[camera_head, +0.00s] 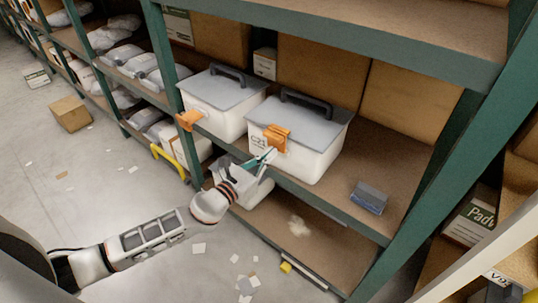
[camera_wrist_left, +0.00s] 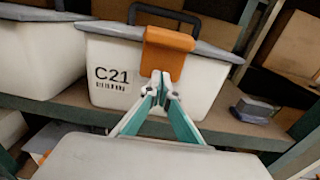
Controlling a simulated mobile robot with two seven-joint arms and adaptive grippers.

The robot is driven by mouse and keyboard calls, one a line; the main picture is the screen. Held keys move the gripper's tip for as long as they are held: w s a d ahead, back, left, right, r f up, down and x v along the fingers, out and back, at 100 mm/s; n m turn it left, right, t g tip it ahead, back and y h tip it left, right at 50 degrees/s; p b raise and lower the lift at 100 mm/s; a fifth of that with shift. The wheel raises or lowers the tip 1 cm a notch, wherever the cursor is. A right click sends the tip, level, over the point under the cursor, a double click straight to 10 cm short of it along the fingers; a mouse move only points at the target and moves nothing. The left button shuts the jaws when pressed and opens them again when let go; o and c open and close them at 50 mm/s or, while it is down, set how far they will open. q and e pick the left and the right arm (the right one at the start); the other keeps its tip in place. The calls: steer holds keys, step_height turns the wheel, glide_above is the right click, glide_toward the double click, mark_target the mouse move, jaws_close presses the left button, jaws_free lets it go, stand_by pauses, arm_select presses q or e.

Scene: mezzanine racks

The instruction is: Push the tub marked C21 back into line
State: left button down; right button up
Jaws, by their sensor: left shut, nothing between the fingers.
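The C21 tub (camera_head: 316,153) is white with a grey lid, a black handle and an orange front latch (camera_head: 275,138). It stands upright on the middle shelf, its front close to the shelf's front edge. In the left wrist view the tub (camera_wrist_left: 205,88) shows its C21 label (camera_wrist_left: 112,77) left of the latch. My left gripper (camera_head: 268,154) is shut and empty, its tips in front of the tub just below the latch. In the left wrist view the tips (camera_wrist_left: 161,78) overlap the latch's lower edge; I cannot tell if they touch. My right gripper is not in view.
A similar tub (camera_head: 228,112) stands left of C21, with a gap between them. A small blue-grey box (camera_head: 369,197) lies to the right on the shelf. Cardboard boxes (camera_head: 322,72) stand behind. A green upright (camera_head: 165,50) is at left. Paper scraps litter the floor.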

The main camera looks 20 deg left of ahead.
mark_target(278, 147)
arm_select(q)
steer(key=x, duration=0.4)
steer(key=shift+w+d, duration=0.1)
steer(key=shift+w, duration=0.2)
